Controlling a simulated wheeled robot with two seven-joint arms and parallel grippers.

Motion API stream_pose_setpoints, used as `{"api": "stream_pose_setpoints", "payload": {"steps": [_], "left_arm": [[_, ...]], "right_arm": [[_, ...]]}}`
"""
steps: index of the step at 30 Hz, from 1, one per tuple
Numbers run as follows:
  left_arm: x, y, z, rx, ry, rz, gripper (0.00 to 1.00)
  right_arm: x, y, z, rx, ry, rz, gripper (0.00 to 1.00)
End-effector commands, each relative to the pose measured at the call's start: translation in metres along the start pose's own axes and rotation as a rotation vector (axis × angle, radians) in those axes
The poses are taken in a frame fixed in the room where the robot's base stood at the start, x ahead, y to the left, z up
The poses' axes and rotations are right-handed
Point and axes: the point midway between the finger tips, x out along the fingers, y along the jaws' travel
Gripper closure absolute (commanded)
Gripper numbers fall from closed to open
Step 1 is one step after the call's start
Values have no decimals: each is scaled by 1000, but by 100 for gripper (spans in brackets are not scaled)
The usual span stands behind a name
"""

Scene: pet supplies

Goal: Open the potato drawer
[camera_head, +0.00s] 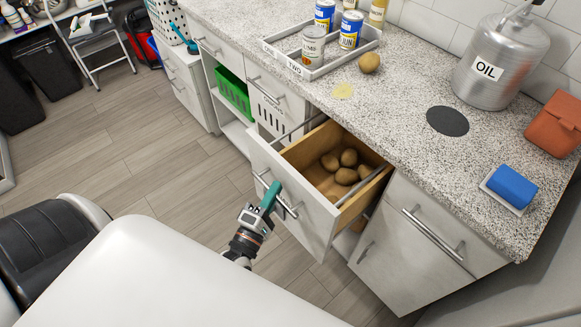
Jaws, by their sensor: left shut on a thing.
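The potato drawer (301,203) stands pulled out from under the counter, with several potatoes (346,175) visible inside its wooden box. A metal bar handle (289,207) runs across its white front. My left gripper (270,196), with green fingers, is shut on this handle near its left part. The fingers hide a piece of the handle. My right gripper is not in view.
The speckled counter (400,130) holds a tray of cans (330,62), one loose potato (369,62), a metal oil container (500,60) and a blue sponge (512,186). A closed drawer (428,235) sits to the right. Wooden floor (150,150) is clear at left.

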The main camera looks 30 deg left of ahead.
Motion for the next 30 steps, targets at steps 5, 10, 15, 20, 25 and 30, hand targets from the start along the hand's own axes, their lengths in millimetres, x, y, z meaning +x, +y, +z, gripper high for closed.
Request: {"api": "stream_pose_setpoints", "payload": {"steps": [5, 10, 15, 20, 25, 30], "left_arm": [[-16, -3, 6, -1, 0, 4, 100], [-21, -4, 9, -2, 0, 2, 100], [-22, -4, 9, -2, -1, 1, 100], [-22, -4, 9, -1, -1, 2, 100], [-21, -4, 9, -1, -1, 1, 68], [-21, -4, 9, -1, -1, 0, 68]], "right_arm": [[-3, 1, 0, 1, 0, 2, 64], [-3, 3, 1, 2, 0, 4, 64], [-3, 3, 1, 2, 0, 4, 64], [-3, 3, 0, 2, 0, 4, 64], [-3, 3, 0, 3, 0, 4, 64], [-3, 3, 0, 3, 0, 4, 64]]}}
